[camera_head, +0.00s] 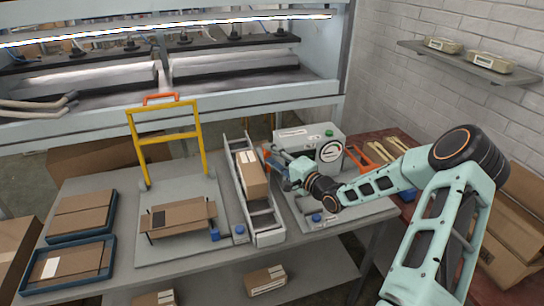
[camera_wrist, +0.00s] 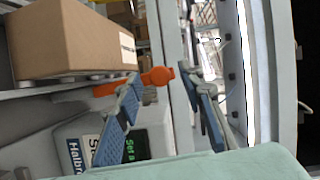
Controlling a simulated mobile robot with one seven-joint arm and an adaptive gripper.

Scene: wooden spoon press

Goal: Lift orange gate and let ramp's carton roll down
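A brown carton (camera_head: 252,174) sits on the sloping grey roller ramp (camera_head: 268,238); the carton also shows at the upper left of the wrist view (camera_wrist: 70,42). An orange gate bar with a round knob (camera_wrist: 158,76) lies at the carton's lower edge in the wrist view. Its orange also shows beside the ramp in the head view (camera_head: 267,155). My gripper (camera_head: 276,161) is at the ramp's right side. In the wrist view its two blue-padded fingers (camera_wrist: 162,90) are apart, with the knob showing between their tips. Whether they touch it I cannot tell.
A yellow frame with an orange handle (camera_head: 161,98) stands left of the ramp, behind an open flat carton (camera_head: 178,217). Two blue trays hold flat cartons at far left. A grey machine with a dial (camera_head: 312,144) stands close behind my gripper.

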